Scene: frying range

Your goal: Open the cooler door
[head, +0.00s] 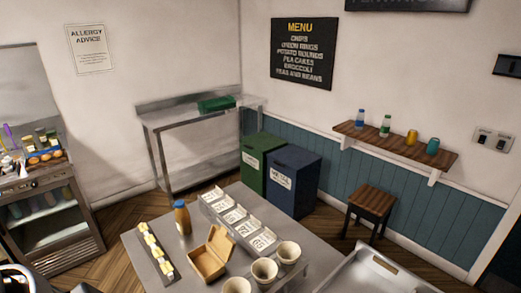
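A steel under-counter unit with a dark glass front (45,214) stands at the left edge against the wall. It looks like the cooler, and its front appears closed. Pale items show dimly behind the glass. Its top carries several small bottles and round brown items. Its left side is cut off by the picture edge. Neither of my grippers can be made out. A dark and white rounded part at the bottom left corner may belong to my own arm.
A steel table (205,275) in front holds a sauce bottle (182,218), an open cardboard box (211,254), labelled trays (238,222) and paper cups. Green (262,160) and blue bins (293,180) and a stool (371,205) stand behind. Wooden floor (115,262) is clear between unit and table.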

